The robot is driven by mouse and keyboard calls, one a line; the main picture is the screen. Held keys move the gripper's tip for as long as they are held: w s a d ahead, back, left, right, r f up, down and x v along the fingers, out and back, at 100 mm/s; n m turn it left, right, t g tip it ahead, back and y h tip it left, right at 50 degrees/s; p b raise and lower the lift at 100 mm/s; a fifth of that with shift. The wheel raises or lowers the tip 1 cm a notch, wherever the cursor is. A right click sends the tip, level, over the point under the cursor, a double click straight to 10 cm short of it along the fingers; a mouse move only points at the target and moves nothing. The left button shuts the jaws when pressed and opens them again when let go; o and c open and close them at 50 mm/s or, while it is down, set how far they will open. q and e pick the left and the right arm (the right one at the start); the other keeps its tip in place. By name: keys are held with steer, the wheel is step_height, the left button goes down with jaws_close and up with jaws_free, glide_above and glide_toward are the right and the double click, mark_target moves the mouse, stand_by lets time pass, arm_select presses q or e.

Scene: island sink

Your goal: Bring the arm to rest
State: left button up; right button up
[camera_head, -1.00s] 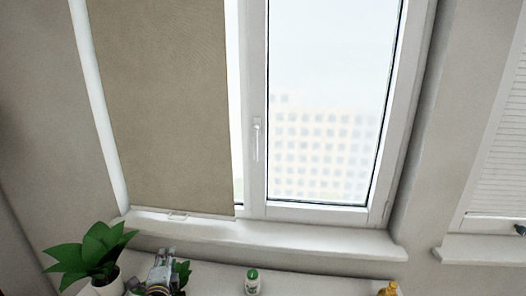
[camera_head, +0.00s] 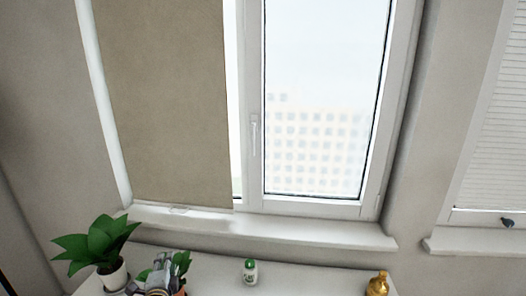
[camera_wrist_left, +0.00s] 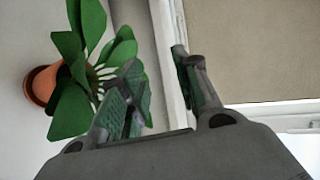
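My left gripper (camera_head: 160,268) shows at the bottom left of the head view, in front of a small green plant (camera_head: 182,262). In the left wrist view, its two fingers (camera_wrist_left: 158,85) stand apart with nothing between them. A leafy plant in a terracotta pot (camera_wrist_left: 42,86) shows beyond the left finger there, and I see no contact. My right gripper is in neither view.
A larger plant in a white pot (camera_head: 115,277), a white bottle with a green label (camera_head: 250,272) and a golden bottle (camera_head: 378,284) stand on the white surface (camera_head: 315,278). Behind are a window sill (camera_head: 290,229), a window and a beige blind (camera_head: 165,110). Room between the bottles is clear.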

arm_select(q)
steer(key=s+d+f+n+g+h, duration=0.1)
steer(key=s+d+f+n+g, duration=0.25)
steer(key=s, duration=0.55)
steer(key=s+d+f+n+g+h, duration=0.25)
steer(key=s+n+g, duration=0.2)
steer(key=s, duration=0.45)
steer(key=s+d+f+n+g+h, duration=0.1)
steer(key=s+d+f+n+g, duration=0.3)
steer(key=s, duration=0.5)
step_height(320, 180, down, 33)
steer(key=s, duration=0.2)
steer(key=s+a+f, duration=0.2)
steer(key=s+f, duration=0.8)
steer(key=s, duration=0.1)
steer(key=s+a+f+g, duration=0.1)
steer(key=s+a+f, duration=0.2)
steer(key=s+f, duration=0.7)
steer(key=shift+s+g, duration=0.3)
steer(key=shift+s, duration=0.4)
steer(key=shift+s, duration=0.1)
